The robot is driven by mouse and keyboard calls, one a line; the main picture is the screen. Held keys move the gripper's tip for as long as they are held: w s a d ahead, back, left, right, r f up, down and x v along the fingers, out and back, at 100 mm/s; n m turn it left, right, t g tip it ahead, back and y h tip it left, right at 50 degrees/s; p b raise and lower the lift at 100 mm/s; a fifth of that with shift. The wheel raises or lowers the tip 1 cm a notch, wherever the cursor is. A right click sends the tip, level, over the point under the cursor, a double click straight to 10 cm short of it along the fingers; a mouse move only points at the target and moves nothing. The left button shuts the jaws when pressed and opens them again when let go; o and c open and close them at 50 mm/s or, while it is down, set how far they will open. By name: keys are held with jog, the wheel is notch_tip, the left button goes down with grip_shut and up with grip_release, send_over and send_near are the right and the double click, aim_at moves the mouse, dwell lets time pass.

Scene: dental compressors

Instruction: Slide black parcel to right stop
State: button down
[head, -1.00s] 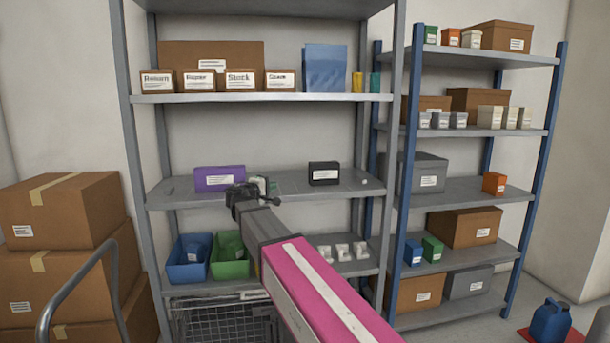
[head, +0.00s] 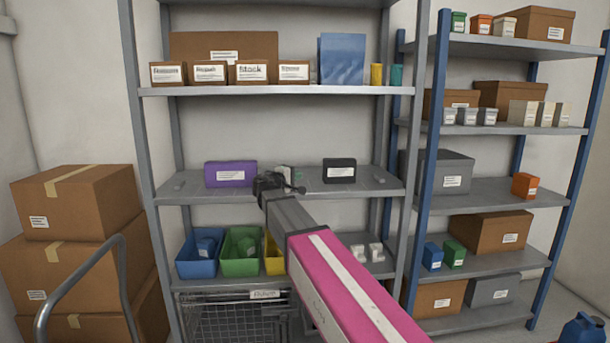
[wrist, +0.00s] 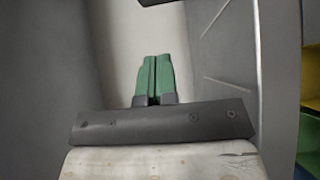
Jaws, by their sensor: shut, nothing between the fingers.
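The black parcel (head: 339,170), a small box with a white label, sits on the right half of the grey middle shelf (head: 225,194). A small light piece that looks like the right stop (head: 391,181) shows faintly near the shelf's right end, apart from the parcel. My gripper (head: 299,174) is at the middle shelf, left of the black parcel, with a gap between them. In the wrist view its green fingers (wrist: 153,78) are pressed together and empty. The parcel cannot be made out in the wrist view.
A purple parcel (head: 230,174) stands on the same shelf to the left of my gripper, near a small left stop (head: 179,184). Blue (head: 197,268) and green bins (head: 240,268) are on the shelf below. Boxes fill the shelf above.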

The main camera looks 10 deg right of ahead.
aim_at(346, 169)
jog(key=x, duration=0.8)
jog(key=shift+f, duration=0.1)
jog(key=shift+w+d, duration=0.1)
jog(key=shift+d, duration=2.05)
jog(key=shift+d, duration=0.1)
jog(key=d, duration=1)
